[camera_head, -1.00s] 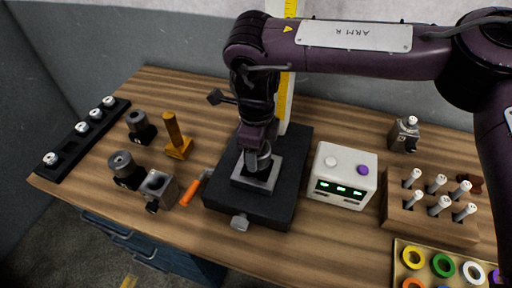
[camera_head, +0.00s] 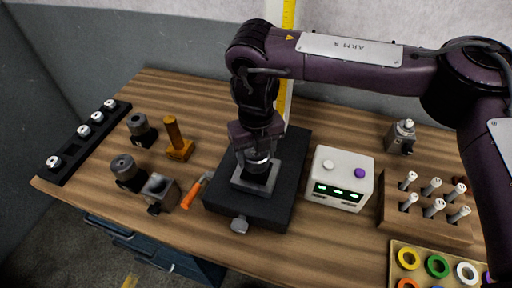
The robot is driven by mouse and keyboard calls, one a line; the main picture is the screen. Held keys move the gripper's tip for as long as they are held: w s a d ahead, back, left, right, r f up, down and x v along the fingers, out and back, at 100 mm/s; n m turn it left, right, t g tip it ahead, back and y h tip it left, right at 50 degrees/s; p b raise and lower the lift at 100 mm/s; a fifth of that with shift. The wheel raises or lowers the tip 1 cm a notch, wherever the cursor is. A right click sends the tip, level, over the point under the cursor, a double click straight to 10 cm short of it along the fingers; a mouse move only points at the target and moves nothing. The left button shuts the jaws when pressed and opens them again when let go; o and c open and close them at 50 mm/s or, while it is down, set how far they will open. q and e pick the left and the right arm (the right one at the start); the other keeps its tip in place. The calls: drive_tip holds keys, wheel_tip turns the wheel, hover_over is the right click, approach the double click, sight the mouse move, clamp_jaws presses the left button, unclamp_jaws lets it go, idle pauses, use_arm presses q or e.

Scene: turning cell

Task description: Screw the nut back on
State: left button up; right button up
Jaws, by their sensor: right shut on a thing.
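My right gripper (camera_head: 258,152) points down over the black fixture (camera_head: 222,200) in the middle of the bench. It is shut on a grey round part (camera_head: 259,165), likely the nut, just above or on the light grey square block (camera_head: 253,187) of the fixture. The gripper hides most of this part, and I cannot tell whether it is seated on a thread. A knob (camera_head: 239,225) sticks out of the fixture's front. My left gripper is not in view.
A white box (camera_head: 341,168) with green displays stands right of the fixture. A wooden rack (camera_head: 410,226) of white-topped pegs and a tray of coloured rings (camera_head: 408,246) are at right.

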drive_tip(key=m+p, duration=0.1)
drive_tip(key=m, duration=0.3)
drive_tip(key=shift+s+r+p, duration=0.1)
drive_tip(key=shift+s+p, duration=0.1)
drive_tip(key=shift+p, duration=0.2)
drive_tip(key=shift+m, duration=0.6)
drive_tip(key=shift+a, duration=0.1)
drive_tip(key=shift+m+p, duration=0.85)
drive_tip(key=shift+m, duration=0.35)
drive_tip(key=shift+m+p, duration=0.45)
drive_tip(key=shift+m, duration=0.55)
